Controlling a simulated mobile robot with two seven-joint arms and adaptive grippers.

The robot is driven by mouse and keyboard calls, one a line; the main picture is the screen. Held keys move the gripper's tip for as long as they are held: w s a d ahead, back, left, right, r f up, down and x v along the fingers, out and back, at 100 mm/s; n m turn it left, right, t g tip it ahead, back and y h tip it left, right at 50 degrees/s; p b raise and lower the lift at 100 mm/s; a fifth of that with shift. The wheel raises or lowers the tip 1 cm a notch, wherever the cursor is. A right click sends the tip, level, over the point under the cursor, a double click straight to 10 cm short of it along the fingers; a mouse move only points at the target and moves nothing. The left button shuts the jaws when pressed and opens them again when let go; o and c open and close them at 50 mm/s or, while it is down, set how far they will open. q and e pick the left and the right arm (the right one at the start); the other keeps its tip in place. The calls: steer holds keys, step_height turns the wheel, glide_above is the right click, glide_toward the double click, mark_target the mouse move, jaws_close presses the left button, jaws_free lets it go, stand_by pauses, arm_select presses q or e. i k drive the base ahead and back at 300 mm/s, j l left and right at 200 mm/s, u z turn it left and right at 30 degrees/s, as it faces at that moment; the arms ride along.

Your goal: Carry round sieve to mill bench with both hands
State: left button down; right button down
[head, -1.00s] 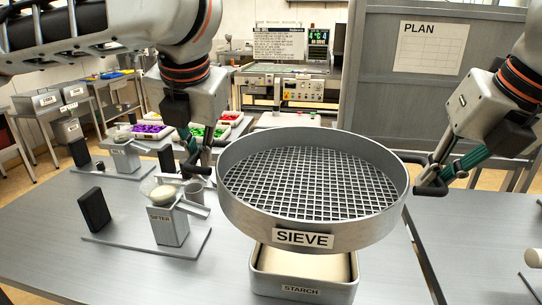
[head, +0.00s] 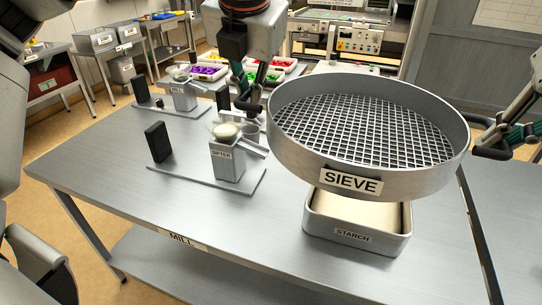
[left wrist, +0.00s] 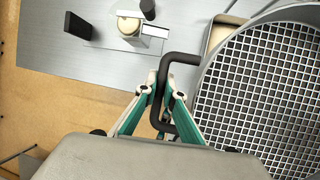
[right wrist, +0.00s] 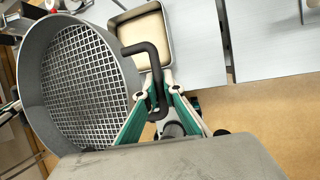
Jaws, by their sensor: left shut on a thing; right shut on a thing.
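The round sieve (head: 368,130) is a grey metal ring with a mesh floor and a SIEVE label. It is held in the air above the starch tray (head: 356,241), roughly level. My left gripper (head: 254,104) is shut on the sieve's dark left handle; the left wrist view shows the fingers (left wrist: 162,98) around that handle. My right gripper (head: 497,140) is shut on the opposite handle, also seen in the right wrist view (right wrist: 160,100). The mill bench (head: 110,165) is the grey table below, with a MILL label on its front edge.
A sifter (head: 228,158) stands on the bench left of the sieve, with a black block (head: 158,141) beside it. Another small device (head: 184,95) stands behind. Trays of coloured pieces (head: 208,72) sit at the back. The bench's front left is bare.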

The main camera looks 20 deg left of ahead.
mark_target(100, 151)
steer(key=k+j, duration=0.15)
steer(key=j, duration=0.3)
steer(key=k+j, duration=0.2)
steer(key=j, duration=0.25)
steer(key=k+j, duration=0.15)
steer(key=j, duration=0.3)
steer(key=k+j, duration=0.15)
steer(key=j, duration=0.3)
steer(key=k+j, duration=0.2)
steer(key=j, duration=0.25)
steer(key=k+j, duration=0.15)
steer(key=j, duration=0.25)
steer(key=k+j, duration=0.15)
steer(key=j, duration=0.3)
steer(key=k+j, duration=0.2)
steer(key=j, duration=0.25)
